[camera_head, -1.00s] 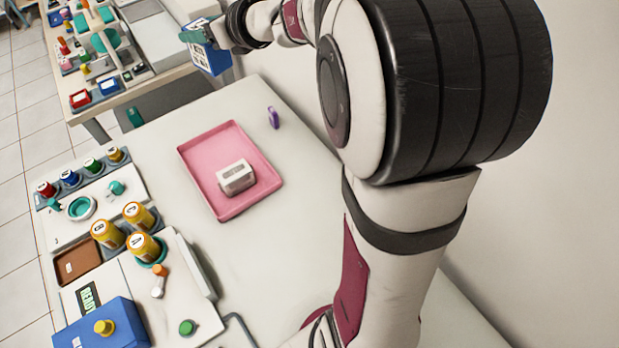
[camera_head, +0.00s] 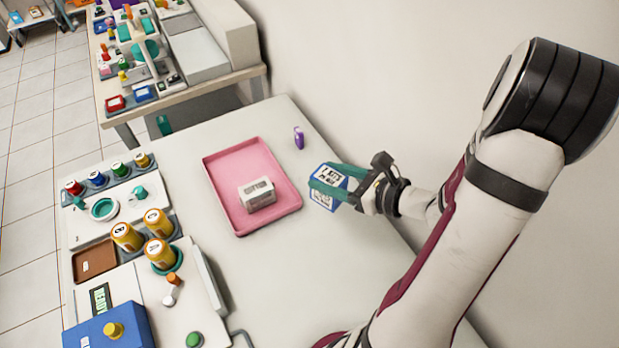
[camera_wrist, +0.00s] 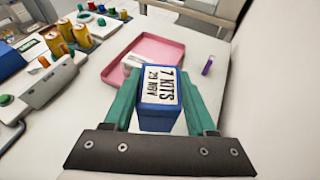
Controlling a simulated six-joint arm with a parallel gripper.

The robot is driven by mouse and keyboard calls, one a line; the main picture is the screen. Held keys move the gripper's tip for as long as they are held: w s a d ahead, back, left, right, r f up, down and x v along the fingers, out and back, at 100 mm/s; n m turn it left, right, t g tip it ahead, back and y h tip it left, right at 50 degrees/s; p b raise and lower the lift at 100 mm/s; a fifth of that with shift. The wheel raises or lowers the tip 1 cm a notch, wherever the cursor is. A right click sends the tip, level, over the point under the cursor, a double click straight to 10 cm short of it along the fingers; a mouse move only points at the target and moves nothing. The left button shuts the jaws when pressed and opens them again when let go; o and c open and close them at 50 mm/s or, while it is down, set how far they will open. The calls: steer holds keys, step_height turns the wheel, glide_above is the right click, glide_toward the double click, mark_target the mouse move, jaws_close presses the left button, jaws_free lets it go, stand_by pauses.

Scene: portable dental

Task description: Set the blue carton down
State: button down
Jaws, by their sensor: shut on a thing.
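The blue carton (camera_head: 328,187) has a white label with black print. My gripper (camera_head: 340,184) is shut on it, with a green finger on either side. In the wrist view the carton (camera_wrist: 160,122) sits between both fingers, its label reading "7 KITS" and "29 NOV". The carton appears held above the white table, to the right of the pink tray; the exact height is hard to judge. The pink tray (camera_head: 222,184) lies flat on the table with a small white box (camera_head: 257,195) in it.
Another cluttered table (camera_head: 180,90) is behind. Bare tabletop (camera_head: 290,265) lies in front of the tray.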

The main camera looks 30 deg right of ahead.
steer(key=f, duration=1)
steer(key=shift+s+d+f, duration=0.15)
steer(key=shift+s+f, duration=0.25)
steer(key=shift+c, duration=1)
jaws_free()
steer(key=shift+f, duration=0.1)
